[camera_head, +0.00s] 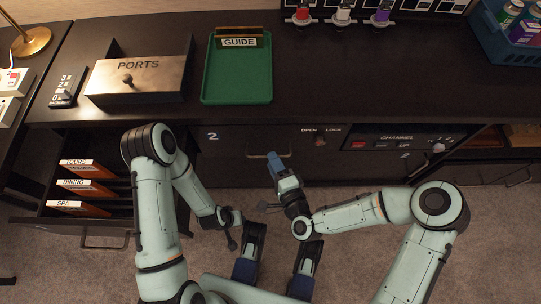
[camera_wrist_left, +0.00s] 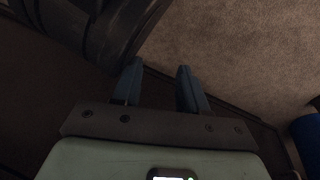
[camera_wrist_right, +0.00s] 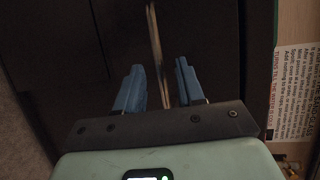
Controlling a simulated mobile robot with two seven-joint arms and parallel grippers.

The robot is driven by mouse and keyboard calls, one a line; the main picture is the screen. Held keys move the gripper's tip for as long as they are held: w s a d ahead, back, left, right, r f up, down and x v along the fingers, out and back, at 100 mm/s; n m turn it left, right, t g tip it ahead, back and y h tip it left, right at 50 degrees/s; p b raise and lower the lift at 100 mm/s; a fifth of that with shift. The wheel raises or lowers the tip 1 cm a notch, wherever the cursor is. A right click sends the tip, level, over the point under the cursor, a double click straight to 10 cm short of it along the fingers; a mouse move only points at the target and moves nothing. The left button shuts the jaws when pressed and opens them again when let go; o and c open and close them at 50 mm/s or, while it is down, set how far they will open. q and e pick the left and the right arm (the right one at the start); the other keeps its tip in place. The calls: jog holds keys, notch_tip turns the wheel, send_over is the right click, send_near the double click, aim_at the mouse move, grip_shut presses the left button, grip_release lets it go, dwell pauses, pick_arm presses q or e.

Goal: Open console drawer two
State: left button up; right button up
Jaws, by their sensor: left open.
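Drawer two (camera_head: 230,142), a dark front marked "2", is in the console below the countertop in the head view and looks shut. Its thin metal handle (camera_head: 256,156) shows beside my right gripper (camera_head: 274,158). In the right wrist view the handle (camera_wrist_right: 155,40) runs as a thin bar between the two blue fingers (camera_wrist_right: 158,66). They are apart, with a gap on both sides of the bar. My left gripper (camera_wrist_left: 156,68) is open and empty in the left wrist view, low near the floor. In the head view its fingers are hard to make out.
An open drawer (camera_head: 105,222) with folders marked TOURS, DINING and SPA juts out at left. An OPEN/LOCK switch (camera_head: 320,142) and a CHANNEL panel (camera_head: 395,143) are right of drawer two. A PORTS box (camera_head: 140,85) and green GUIDE tray (camera_head: 237,80) stand on the countertop.

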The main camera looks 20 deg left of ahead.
jog(key=shift+b+x, duration=0.3)
jog(key=shift+x, duration=1.45)
pick_arm(q)
jog(key=shift+s+a+f+g, duration=0.1)
jog(key=shift+s+f+g, duration=0.2)
jog(key=shift+s+f, duration=0.45)
jog(key=shift+r, duration=0.1)
pick_arm(e)
grip_shut()
